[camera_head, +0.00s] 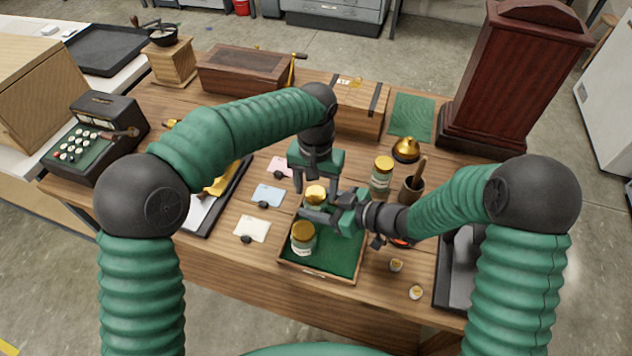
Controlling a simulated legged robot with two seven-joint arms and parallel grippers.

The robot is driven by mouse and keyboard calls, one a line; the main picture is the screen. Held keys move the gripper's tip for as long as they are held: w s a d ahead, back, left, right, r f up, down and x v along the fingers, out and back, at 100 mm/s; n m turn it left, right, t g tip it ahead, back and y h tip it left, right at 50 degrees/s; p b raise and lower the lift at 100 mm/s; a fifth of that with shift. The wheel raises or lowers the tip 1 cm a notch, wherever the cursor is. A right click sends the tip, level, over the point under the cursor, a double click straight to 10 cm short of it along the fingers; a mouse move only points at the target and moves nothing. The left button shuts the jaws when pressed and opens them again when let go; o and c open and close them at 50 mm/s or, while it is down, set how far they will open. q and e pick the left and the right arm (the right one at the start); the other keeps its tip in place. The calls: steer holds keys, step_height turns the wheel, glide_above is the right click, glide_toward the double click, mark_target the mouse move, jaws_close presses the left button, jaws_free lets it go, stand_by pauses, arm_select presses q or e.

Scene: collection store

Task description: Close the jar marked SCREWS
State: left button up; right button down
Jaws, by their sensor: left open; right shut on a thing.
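Three glass jars with gold lids are in view; their labels are too small to read, so I cannot tell which says SCREWS. One jar (315,193) stands at the back of the green-lined tray (340,266). My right gripper (318,214) reaches in from the right and is shut on this jar, hiding its lower part. My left gripper (316,189) points down from above, open, its fingers either side of the gold lid. I cannot tell whether the lid is seated. A second jar (302,240) stands at the tray's front left. A third jar (381,175) stands behind the tray's right side.
A mortar with pestle (412,187) and brass bell (406,150) stand right of the tray. Cards (252,229) lie left of it. A wooden box (358,108) and dark clock case (513,80) stand behind. Small round pieces (416,292) lie at the front right.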

arm_select(q)
jaws_close()
stand_by(0.3)
steer(key=shift+o, duration=0.8)
jaws_free()
step_height(320, 180, up, 12)
arm_select(e)
steer(key=c, duration=0.5)
jaws_free()
